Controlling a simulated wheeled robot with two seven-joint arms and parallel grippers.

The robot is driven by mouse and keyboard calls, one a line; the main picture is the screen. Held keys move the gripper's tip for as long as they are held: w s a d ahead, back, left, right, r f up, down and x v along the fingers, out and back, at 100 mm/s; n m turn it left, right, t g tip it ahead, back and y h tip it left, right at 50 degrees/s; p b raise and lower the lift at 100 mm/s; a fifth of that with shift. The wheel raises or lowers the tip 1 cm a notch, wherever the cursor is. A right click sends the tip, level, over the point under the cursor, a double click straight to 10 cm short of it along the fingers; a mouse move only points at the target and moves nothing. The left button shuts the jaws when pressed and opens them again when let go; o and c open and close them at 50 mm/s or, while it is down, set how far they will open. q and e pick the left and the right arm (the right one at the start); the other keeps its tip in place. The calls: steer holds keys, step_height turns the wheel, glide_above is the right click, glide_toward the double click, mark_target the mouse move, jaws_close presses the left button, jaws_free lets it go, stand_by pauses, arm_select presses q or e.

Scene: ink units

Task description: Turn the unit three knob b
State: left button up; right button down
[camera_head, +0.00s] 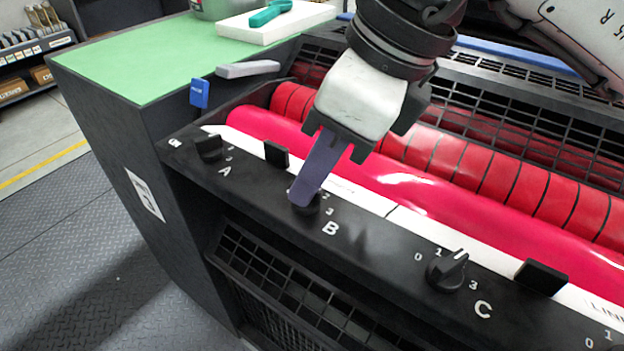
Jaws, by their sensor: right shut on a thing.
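Knob B (307,207) is a black rotary knob on the black front panel (380,250), above the white letter B. My right gripper (307,195) reaches down to it from the upper right, with its dark finger over the knob. It is shut on the knob, and the finger hides most of the knob and part of its number scale. The numbers 2 and 3 show to the right of the knob. My left gripper is not in view.
Knob A (209,147) is to the left and knob C (447,270) to the right. Black upright tabs (541,277) stand along the panel. Red rollers (440,205) lie behind it. A blue lever (199,93) and a green-topped cabinet (130,65) are at the left.

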stand_by(0.4)
steer(key=c, duration=1.9)
jaws_free()
steer(key=shift+o, duration=0.2)
steer(key=shift+r, duration=0.1)
steer(key=v, duration=1)
steer(key=shift+p, duration=0.35)
